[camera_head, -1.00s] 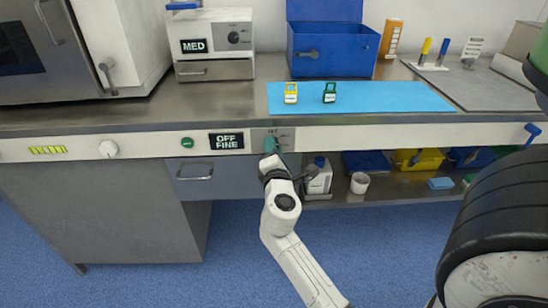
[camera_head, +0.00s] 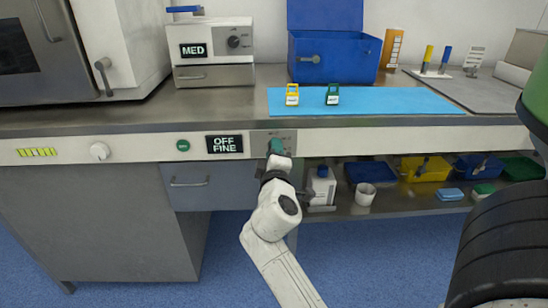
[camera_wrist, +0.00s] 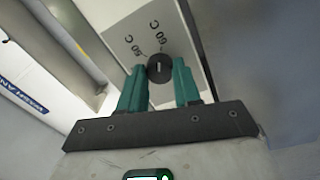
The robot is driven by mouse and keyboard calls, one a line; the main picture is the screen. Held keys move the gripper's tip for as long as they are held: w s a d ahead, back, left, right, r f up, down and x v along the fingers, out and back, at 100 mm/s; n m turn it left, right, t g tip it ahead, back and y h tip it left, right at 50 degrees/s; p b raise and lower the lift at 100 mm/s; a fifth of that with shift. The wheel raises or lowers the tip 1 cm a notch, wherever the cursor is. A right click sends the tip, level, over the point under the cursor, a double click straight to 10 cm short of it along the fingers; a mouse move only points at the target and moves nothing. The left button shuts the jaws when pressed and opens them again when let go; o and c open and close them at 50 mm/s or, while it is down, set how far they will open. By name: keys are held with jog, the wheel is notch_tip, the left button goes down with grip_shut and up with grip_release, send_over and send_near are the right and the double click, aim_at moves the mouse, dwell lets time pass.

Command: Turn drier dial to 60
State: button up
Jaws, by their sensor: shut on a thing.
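The drier dial (camera_wrist: 160,70) is a small round black knob on a pale panel (camera_wrist: 145,30), with a short white mark on its face. Printed marks beside it, seen upside down in the wrist view, include "60" and "C". My gripper (camera_wrist: 159,72) has its two green fingers on either side of the knob and is shut on it. In the head view my gripper (camera_head: 276,147) reaches up to the panel on the bench front and hides the dial. The mark's exact setting is too small to read.
A blue mat (camera_head: 375,100) lies on the bench above. A shelf with bottle (camera_head: 322,185) and cup (camera_head: 365,194) is below right.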

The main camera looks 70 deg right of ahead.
jog(key=shift+f+m, duration=0.1)
jog(key=shift+m, duration=0.2)
jog(key=o, duration=1.1)
jog(key=shift+c, duration=0.2)
jog(key=v, duration=1)
jog(key=shift+s+a, duration=0.2)
jog(key=shift+a, duration=0.2)
